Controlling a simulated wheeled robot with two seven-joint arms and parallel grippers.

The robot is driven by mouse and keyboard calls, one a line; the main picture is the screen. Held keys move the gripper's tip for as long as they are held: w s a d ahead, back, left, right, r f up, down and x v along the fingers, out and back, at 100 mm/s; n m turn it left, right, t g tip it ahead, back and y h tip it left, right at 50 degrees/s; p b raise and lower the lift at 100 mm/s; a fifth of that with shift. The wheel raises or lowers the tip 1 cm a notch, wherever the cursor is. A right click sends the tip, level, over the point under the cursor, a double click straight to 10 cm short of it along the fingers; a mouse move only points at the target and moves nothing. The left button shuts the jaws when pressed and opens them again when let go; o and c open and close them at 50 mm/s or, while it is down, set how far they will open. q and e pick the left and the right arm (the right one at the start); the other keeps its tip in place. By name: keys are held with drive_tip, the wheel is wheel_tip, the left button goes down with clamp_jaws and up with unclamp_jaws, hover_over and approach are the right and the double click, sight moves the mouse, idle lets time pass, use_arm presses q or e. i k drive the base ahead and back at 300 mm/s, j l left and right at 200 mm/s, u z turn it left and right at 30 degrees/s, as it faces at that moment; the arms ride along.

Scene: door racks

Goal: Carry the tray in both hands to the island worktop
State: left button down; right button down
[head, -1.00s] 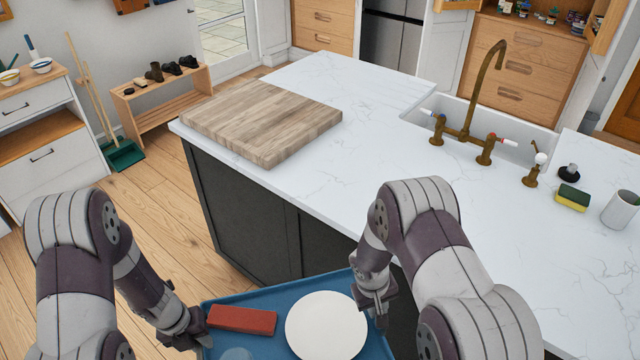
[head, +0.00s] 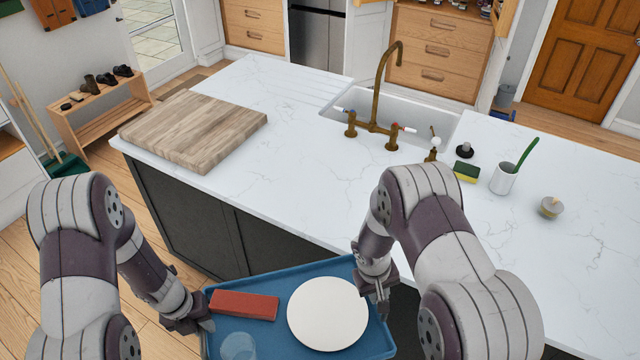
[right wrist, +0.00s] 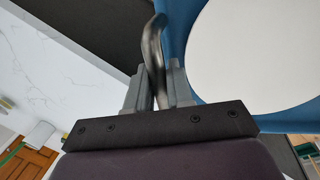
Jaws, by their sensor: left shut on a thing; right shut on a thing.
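The blue tray (head: 290,275) is held in front of me at the bottom of the head view, close to the dark front of the island. On it are a white plate (head: 328,313), a red block (head: 244,305) and a clear glass (head: 238,346). My left gripper (head: 203,322) is shut at the tray's left side. My right gripper (head: 380,290) is at its right side; in the right wrist view it is shut on a metal handle (right wrist: 153,50) beside the tray (right wrist: 172,32). The island worktop (head: 290,170) is white marble, just beyond the tray.
A wooden chopping board (head: 194,130) lies on the worktop's left. A sink with a brass tap (head: 377,100) is at the back. A sponge (head: 466,172), a white cup (head: 503,178) and a small round pot (head: 551,207) stand at right. The worktop's front middle is clear.

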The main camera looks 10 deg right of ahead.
sight(331, 241)
drive_tip(key=i+l, duration=0.75)
drive_tip(key=i, duration=0.1)
